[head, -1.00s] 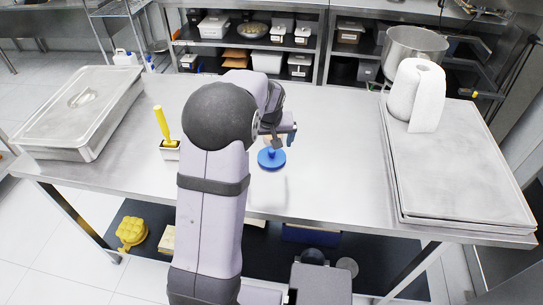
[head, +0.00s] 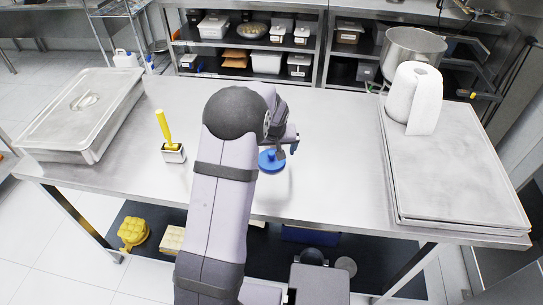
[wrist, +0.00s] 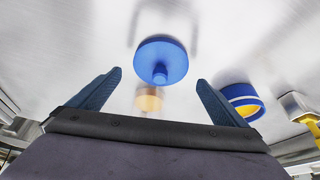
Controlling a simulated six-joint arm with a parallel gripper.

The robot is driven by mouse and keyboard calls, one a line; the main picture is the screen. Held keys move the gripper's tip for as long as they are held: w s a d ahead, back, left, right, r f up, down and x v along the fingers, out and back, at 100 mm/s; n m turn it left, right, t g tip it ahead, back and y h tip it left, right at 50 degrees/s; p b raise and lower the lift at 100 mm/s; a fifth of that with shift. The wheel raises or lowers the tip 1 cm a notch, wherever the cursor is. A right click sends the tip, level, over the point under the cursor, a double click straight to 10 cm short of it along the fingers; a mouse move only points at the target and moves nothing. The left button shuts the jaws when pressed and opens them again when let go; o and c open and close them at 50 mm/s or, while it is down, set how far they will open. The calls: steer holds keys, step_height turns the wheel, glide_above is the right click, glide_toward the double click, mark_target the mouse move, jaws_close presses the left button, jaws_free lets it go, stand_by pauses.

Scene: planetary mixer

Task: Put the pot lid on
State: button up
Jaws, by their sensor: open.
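The blue round lid (head: 271,160) with a knob on top lies on the steel table. In the wrist view the lid (wrist: 160,50) is centred beyond my fingers, its knob towards the gap between them. My gripper (wrist: 159,80) is open and empty, with one finger on each side. In the head view my gripper (head: 287,148) is just above the lid; whether it touches cannot be told. A blue pot with a yellow band (wrist: 242,103) stands to the right in the wrist view. In the head view I cannot see the pot; my arm may hide it.
A yellow-handled tool (head: 164,128) stands in a small metal holder (head: 173,154). A covered steel pan (head: 80,115) is at the left. Trays (head: 455,175) with a paper roll (head: 413,95) are at the right. The table between is clear. The wrist view shows a blurred tan shape (wrist: 149,99).

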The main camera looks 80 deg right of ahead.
steer(key=shift+p+x, duration=0.4)
steer(key=shift+x, duration=1)
steer(key=c, duration=1.1)
